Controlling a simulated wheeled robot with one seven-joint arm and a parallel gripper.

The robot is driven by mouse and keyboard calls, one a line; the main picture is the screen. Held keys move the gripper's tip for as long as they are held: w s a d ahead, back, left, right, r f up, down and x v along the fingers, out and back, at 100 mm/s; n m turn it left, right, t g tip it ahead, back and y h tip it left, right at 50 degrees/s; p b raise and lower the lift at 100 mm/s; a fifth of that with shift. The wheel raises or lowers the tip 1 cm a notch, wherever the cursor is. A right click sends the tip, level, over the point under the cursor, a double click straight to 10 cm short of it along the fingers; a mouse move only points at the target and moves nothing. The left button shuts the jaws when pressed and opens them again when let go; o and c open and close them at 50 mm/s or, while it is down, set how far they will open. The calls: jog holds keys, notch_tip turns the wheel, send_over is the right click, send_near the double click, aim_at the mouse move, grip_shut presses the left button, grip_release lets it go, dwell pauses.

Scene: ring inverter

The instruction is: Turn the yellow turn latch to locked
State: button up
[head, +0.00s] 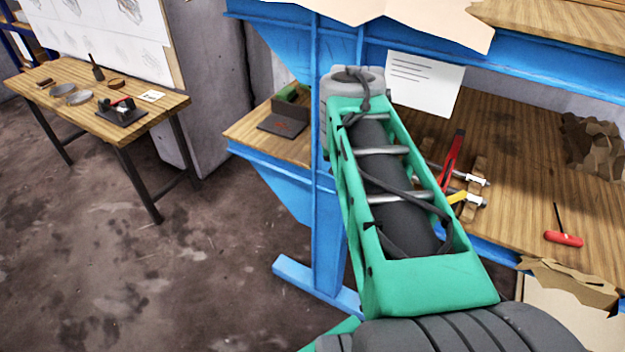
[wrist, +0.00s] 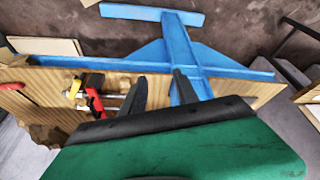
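The yellow turn latch (head: 457,197) sits on a pipe fitting on the wooden shelf in the head view, partly hidden behind my green arm. In the wrist view the yellow latch (wrist: 74,88) is small, at the left, beside a red handle (wrist: 93,97). The red handle (head: 452,155) stands just above the latch in the head view. My gripper (wrist: 160,74) shows two dark fingers spread apart with nothing between them. The latch is off to the left of the fingers, not touching them. My gripper is hidden in the head view.
The latch's pipes with white ends rest against a wooden block (head: 475,190) on the shelf. A blue steel frame (head: 325,215) stands beside my arm. A red screwdriver (head: 563,239) and torn cardboard (head: 593,143) lie at right. A wooden table (head: 135,123) stands at left.

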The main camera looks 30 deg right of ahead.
jog(key=w+a+n+y+p, duration=0.1)
jog(key=a+n, duration=0.3)
jog(key=a, duration=0.5)
jog(key=shift+w+a+f+t+p, duration=0.2)
jog(key=shift+w+f+t+p, duration=0.15)
jog(key=shift+p, duration=0.25)
